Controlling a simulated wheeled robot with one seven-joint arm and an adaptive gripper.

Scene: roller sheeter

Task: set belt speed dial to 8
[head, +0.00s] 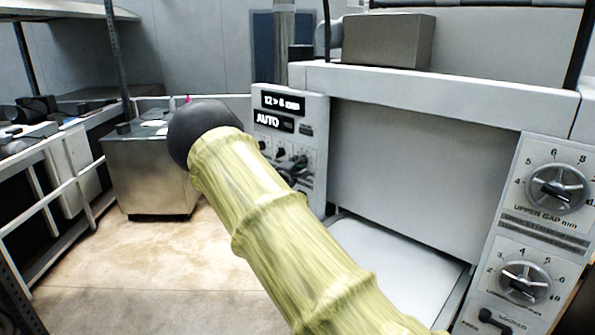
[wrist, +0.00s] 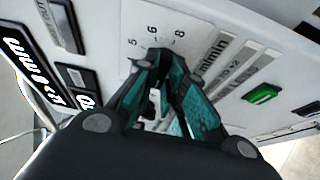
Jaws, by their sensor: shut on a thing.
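The belt speed dial's scale (wrist: 155,35) shows in the wrist view on a white panel, with the numerals 5, 6 and 8 and a label ending in "m/min". My gripper (wrist: 163,68), dark with teal inner fingers, is over this dial and shut on its knob. The fingers hide most of the knob and its pointer, so I cannot read the setting. In the head view the panel (head: 316,140) stands left of the machine's front, with small dark knobs partly behind my arm.
A display (head: 283,103) on the panel reads "12>8 mm", with "AUTO" below. A green button (wrist: 262,94) is near the gripper. At right are the upper gap dial (head: 556,188) and another dial (head: 525,283). A metal box (head: 150,172) stands left; floor is open before it.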

